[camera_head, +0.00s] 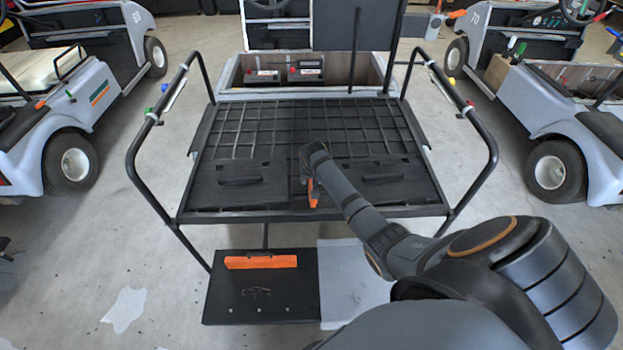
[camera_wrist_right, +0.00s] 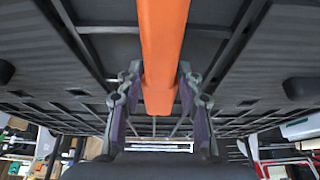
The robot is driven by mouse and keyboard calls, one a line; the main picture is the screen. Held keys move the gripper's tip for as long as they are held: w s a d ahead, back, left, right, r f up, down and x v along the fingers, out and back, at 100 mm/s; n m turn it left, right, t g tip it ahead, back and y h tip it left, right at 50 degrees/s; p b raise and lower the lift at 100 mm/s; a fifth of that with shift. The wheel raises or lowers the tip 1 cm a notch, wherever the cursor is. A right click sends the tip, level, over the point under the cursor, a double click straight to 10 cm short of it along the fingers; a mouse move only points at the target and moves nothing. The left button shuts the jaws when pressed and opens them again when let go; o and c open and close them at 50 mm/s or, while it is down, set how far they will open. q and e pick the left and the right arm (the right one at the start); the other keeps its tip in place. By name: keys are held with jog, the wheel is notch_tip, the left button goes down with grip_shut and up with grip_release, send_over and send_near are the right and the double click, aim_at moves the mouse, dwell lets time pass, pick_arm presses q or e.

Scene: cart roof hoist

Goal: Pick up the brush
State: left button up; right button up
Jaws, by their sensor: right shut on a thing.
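My right gripper (camera_head: 307,178) is over the middle of the black rear deck (camera_head: 240,196) of the cart. It is shut on a long orange bar (camera_head: 313,194), which looks like the handle of the brush; no bristles show. In the right wrist view the orange bar (camera_wrist_right: 162,45) runs from the top edge down between the two fingers (camera_wrist_right: 158,98). In the head view most of the bar is hidden by my wrist. I cannot tell whether it touches the deck. My left gripper is not in view.
Black side rails (camera_head: 135,150) flank the deck. An orange strip (camera_head: 261,262) lies on the lower black footplate (camera_head: 225,300). Behind the deck, two dark batteries (camera_head: 306,71) sit in an open bay. Other carts (camera_head: 90,110) stand on both sides, with clear floor between.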

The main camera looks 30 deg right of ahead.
jog(key=shift+r, duration=0.15)
jog(key=shift+r, duration=0.25)
jog(key=v, duration=0.3)
jog(key=shift+w+r, duration=0.25)
jog(key=shift+w, duration=0.05)
jog(key=s+r, duration=0.1)
jog(key=s+a+r, duration=0.1)
jog(key=r, duration=0.1)
jog(key=s+a+r, duration=0.1)
jog(key=shift+a+r, duration=0.2)
jog(key=shift+r, duration=0.1)
jog(key=s+a+r, duration=0.4)
jog(key=s+a, duration=0.2)
jog(key=s, duration=0.1)
jog(key=shift+s+r, duration=0.2)
